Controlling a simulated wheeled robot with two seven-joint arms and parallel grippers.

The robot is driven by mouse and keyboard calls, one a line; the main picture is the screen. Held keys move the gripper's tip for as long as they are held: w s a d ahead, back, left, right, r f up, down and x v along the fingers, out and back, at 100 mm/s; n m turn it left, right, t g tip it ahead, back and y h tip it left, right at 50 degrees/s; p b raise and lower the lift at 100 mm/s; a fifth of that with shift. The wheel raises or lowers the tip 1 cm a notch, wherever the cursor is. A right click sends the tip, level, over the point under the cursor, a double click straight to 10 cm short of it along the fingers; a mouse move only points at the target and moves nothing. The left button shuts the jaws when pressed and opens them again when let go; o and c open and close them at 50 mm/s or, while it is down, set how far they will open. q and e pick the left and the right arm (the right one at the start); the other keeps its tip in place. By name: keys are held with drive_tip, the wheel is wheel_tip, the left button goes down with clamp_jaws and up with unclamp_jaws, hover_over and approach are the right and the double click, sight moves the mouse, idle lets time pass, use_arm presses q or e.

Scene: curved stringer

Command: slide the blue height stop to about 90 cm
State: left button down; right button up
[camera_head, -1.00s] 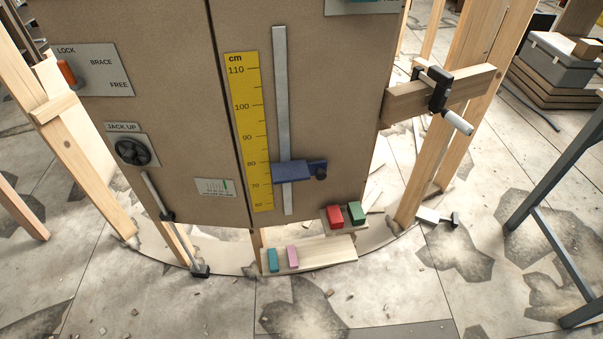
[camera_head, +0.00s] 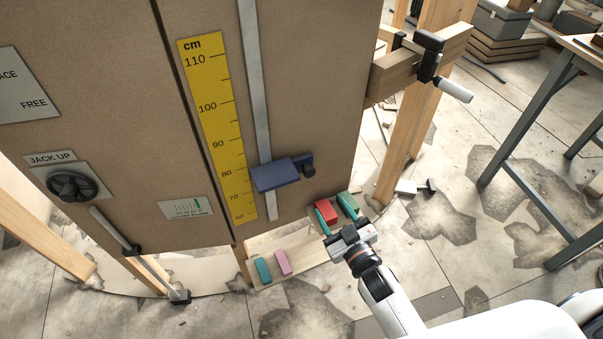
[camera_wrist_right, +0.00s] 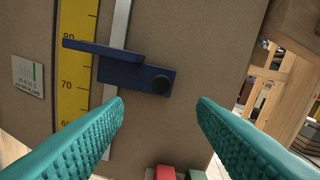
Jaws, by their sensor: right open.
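The blue height stop (camera_head: 276,174) sits on a vertical grey metal rail (camera_head: 262,95) beside a yellow cm scale (camera_head: 214,120). Its flat plate reaches the scale at about the 80 mark, and a dark round knob is on its right side. The stop also shows in the right wrist view (camera_wrist_right: 128,70), ahead of and above the fingertips. My right gripper (camera_head: 337,214) is open and empty, below and right of the stop and apart from it. Its teal fingers (camera_wrist_right: 160,104) are spread wide in the wrist view. My left gripper is out of view.
Red (camera_head: 326,211) and green (camera_head: 347,203) blocks lie behind my right gripper, low by the panel. A clamp (camera_head: 430,57) grips a wooden beam at the right. The panel face around the stop is clear.

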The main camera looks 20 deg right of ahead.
sight(310, 173)
drive_tip(key=w, duration=0.3)
drive_tip(key=w+a, duration=0.1)
drive_tip(key=w, duration=0.7)
drive_tip(key=shift+w+a+r, duration=0.1)
drive_tip(key=shift+w+a, duration=0.1)
drive_tip(key=shift+a, duration=0.2)
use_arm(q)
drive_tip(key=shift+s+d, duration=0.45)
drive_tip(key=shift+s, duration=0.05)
use_arm(e)
clamp_jaws()
drive_tip(key=shift+r, duration=0.1)
